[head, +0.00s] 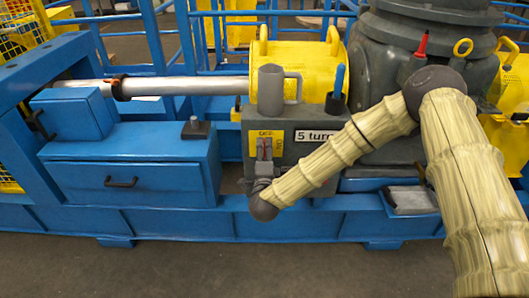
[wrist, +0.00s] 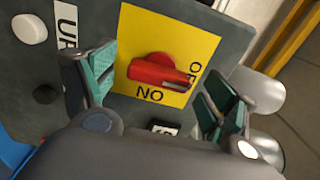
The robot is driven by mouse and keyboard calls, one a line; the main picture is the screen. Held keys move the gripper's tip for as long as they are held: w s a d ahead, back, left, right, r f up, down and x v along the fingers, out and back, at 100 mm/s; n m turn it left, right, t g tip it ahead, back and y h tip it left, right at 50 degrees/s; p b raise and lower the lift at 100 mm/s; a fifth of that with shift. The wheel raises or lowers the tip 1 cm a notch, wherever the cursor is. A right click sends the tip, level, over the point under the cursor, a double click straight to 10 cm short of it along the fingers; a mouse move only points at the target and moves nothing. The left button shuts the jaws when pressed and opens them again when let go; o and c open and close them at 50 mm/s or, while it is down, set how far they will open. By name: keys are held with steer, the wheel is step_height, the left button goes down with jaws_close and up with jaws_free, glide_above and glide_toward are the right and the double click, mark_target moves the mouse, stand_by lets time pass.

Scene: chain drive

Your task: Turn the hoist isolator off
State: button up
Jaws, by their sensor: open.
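The hoist isolator is a red rotary handle (wrist: 158,72) on a yellow plate (wrist: 138,35) lettered ON and OFF. In the wrist view ON is below the handle, upside down, and OFF is to its right. The handle's bar lies roughly level across the picture; its light-marked end is at the right, near the OFF letters. My gripper (wrist: 158,82) is open, one teal-padded finger on each side of the handle, with visible gaps. In the head view the yellow plate (head: 257,146) is on the grey box, and my gripper (head: 263,172) is in front of its lower part.
The grey box (head: 307,165) carries a "5 turns" label, partly hidden by my arm. White (wrist: 30,28) and black (wrist: 45,94) buttons sit left of the plate in the wrist view. A grey mug-like thing (head: 277,92) stands on the box; blue cabinets (head: 130,180) are left.

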steer(key=s, duration=1.1)
steer(key=shift+w, duration=0.1)
steer(key=s+d+f+n+g+y+p, duration=0.25)
steer(key=s+f+n+g, duration=0.2)
steer(key=s+f, duration=0.35)
steer(key=s+d+f+n+g+y+p, duration=0.1)
steer(key=s+d+f+n+g+p, duration=0.25)
steer(key=s+f+n, duration=0.35)
steer(key=s+d+f+n+g+h+p, duration=0.1)
steer(key=s+d+f+n+g+p, duration=0.1)
steer(key=s+d+g, duration=0.3)
steer(key=s+d+f+n+g+h+p, duration=0.2)
steer(key=s+d+n+g, duration=0.2)
steer(key=s+d, duration=0.8)
steer(key=s+g, duration=0.1)
steer(key=s, duration=0.6)
steer(key=shift+s, duration=0.2)
steer(key=shift+h, duration=0.25)
